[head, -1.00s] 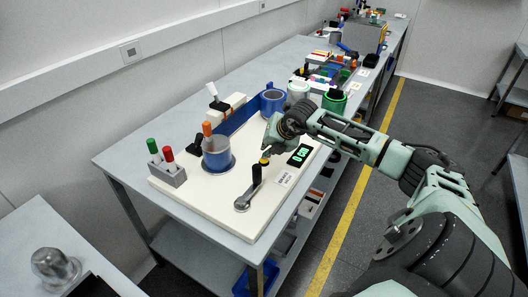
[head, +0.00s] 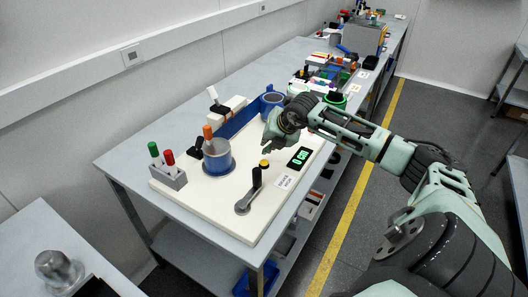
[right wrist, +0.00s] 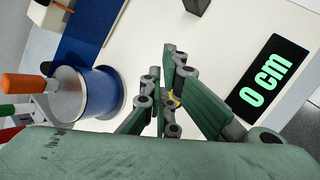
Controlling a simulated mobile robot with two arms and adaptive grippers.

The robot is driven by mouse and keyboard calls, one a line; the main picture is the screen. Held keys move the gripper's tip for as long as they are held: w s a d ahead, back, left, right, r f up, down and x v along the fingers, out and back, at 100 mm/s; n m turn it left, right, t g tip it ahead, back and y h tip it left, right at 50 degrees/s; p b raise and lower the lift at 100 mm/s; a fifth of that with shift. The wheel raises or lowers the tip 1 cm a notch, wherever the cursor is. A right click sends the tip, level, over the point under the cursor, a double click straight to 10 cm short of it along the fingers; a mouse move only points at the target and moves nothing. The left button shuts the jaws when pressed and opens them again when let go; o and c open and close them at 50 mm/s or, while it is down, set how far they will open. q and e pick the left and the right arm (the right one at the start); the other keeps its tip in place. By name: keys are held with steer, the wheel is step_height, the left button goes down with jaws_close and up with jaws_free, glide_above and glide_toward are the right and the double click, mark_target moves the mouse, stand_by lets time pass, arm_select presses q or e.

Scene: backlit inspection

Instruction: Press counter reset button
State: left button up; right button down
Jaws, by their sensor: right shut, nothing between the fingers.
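The yellow button (head: 264,163) sits on the white board, just behind the black knob of a crank lever. A small bit of yellow (right wrist: 173,101) shows between my right fingers in the right wrist view; the rest there is hidden. The counter display (head: 300,157) is right of the button and reads 0 cm; it also shows in the right wrist view (right wrist: 268,78). My right gripper (head: 268,149) is shut and empty, its tips a little above and behind the button, apparently apart from it. My left gripper is not in view.
On the white board (head: 222,209) stand a blue cylinder (head: 217,160) with an orange-handled tool, a crank lever (head: 244,203) and a blue guide strip. A grey block (head: 168,177) holds green and red markers. The board's front left part is clear.

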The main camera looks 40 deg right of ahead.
step_height(320, 180, up, 3)
steer(key=shift+r+p, duration=0.15)
steer(key=shift+p, duration=0.4)
stand_by(0.5)
